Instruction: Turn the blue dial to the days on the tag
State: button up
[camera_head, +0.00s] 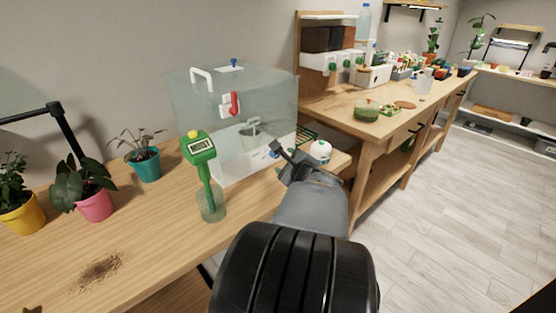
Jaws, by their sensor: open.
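A clear box (188,110) with a white base stands on the wooden bench. A small blue part (274,154), which looks like the blue dial, sits low on its white front, right beside my gripper. A small blue knob (234,62) is on top of the box. My gripper (281,157) is open and reaches toward the box's lower right front, with its fingers close to the low blue part; I cannot tell whether they touch it. No tag with readable days shows. A red and white piece (230,104) is on the box's front.
A white round container (320,151) is just right of my gripper. Potted plants (96,205) stand at left. A second bench (380,125) is at right, with floor beyond.

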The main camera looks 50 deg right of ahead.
aim_at(278, 156)
jog(key=b+x, duration=0.1)
jog(key=x, duration=0.5)
jog(key=shift+w+d, duration=0.1)
jog(key=shift+w, duration=0.25)
jog(key=shift+c, duration=0.3)
jog(key=c, duration=0.9)
jog(key=shift+o, duration=0.2)
jog(key=shift+p, duration=0.45)
